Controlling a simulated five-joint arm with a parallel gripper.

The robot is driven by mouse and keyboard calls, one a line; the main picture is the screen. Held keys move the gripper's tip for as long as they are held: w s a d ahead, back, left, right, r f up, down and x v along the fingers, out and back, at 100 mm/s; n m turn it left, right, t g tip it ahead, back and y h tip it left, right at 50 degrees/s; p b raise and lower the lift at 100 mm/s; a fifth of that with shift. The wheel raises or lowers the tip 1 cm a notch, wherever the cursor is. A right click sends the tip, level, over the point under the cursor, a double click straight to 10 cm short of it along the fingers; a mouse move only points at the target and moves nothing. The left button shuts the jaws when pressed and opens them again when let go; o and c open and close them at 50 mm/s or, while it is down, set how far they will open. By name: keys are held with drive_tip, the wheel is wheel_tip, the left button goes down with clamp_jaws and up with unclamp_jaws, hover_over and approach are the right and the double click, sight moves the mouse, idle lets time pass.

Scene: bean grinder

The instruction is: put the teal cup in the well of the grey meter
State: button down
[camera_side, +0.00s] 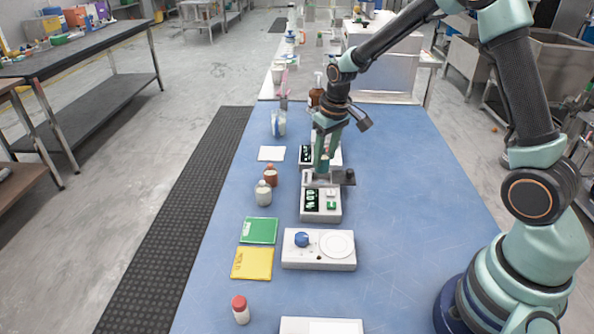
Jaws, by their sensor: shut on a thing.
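My gripper (326,180), small and dark grey in this view, points down over the back part of a pale meter (334,214) with a lit green display. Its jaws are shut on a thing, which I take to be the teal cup. The cup cannot be told apart from my teal wrist and the jaws. The meter's well is hidden behind my gripper, so I cannot tell whether the cup is above it or in it. A second device with a similar display (306,154) stands just behind, partly covered by my wrist.
A white device with a blue knob (302,240) and round plate stands in front. To the left are green (259,230) and yellow (252,263) packets, a red-capped bottle (241,311) and two small jars (266,187). The blue table is clear on the right.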

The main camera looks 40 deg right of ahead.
sight(325, 172)
drive_tip(key=shift+f, duration=2.2)
drive_tip(key=shift+f, duration=0.25)
drive_tip(key=shift+f, duration=0.25)
drive_tip(key=shift+c, duration=1.8)
unclamp_jaws()
drive_tip(key=shift+s+d+f, duration=0.1)
wheel_tip(325, 172, up, 13)
drive_tip(key=s, duration=0.2)
drive_tip(key=s+a+r+t, duration=0.2)
drive_tip(key=s+a+r, duration=0.1)
drive_tip(key=s, duration=0.4)
drive_tip(key=s+a+r+t, duration=0.1)
drive_tip(key=s+a+r, duration=0.2)
drive_tip(key=s+r, duration=0.3)
drive_tip(key=shift+s+a+t, duration=0.25)
drive_tip(key=shift+s+t, duration=0.15)
drive_tip(key=shift+s, duration=0.7)
drive_tip(key=shift+r, duration=0.1)
